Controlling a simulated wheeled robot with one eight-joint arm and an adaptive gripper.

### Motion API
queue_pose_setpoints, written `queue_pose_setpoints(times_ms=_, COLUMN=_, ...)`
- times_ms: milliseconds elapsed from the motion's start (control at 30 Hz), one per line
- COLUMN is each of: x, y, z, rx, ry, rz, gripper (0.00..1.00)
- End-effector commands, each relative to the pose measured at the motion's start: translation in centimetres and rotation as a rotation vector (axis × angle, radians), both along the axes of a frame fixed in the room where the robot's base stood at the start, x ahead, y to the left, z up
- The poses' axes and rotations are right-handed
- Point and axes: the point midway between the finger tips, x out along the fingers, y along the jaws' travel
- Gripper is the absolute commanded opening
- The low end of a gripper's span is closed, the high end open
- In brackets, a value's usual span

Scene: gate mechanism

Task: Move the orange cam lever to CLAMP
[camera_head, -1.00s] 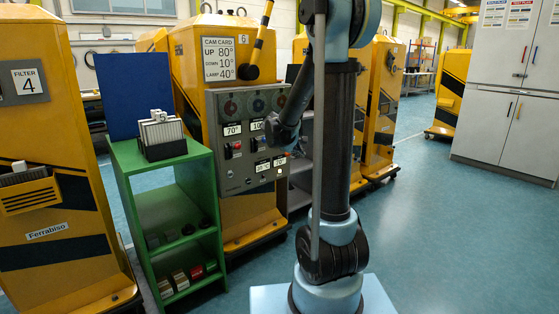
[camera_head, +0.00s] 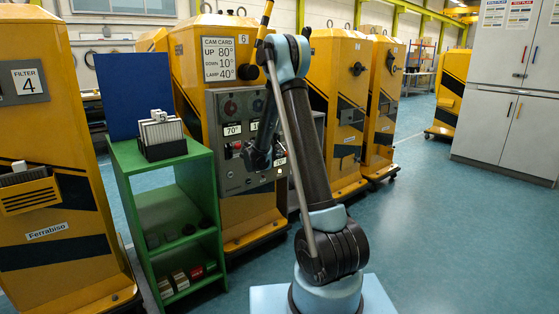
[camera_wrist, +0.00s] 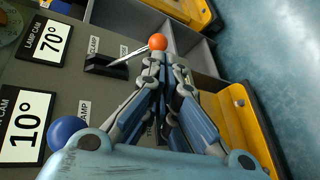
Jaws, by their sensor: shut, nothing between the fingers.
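In the wrist view, the orange cam lever's ball knob (camera_wrist: 158,41) sits on a thin metal rod that runs left to a dark slotted base (camera_wrist: 105,64). A blue ball knob (camera_wrist: 66,132) lies lower left, partly hidden by my gripper's body. In the head view, my arm covers part of the grey control panel (camera_head: 230,180), and the orange knob cannot be made out.
The wrist view shows plates reading 70° (camera_wrist: 47,40) and 10° (camera_wrist: 26,124). In the head view, the cam card (camera_head: 232,58) hangs above the panel. A green shelf (camera_head: 165,200) with a filter box stands left of the panel. Open floor (camera_head: 450,220) lies to the right.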

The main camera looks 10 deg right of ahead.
Motion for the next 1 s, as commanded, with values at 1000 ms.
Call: queue_pose_setpoints(times_ms=1000, x=5.0, y=4.6, z=-5.4, rx=-0.205, ry=-0.031, rz=0.116, gripper=0.00)
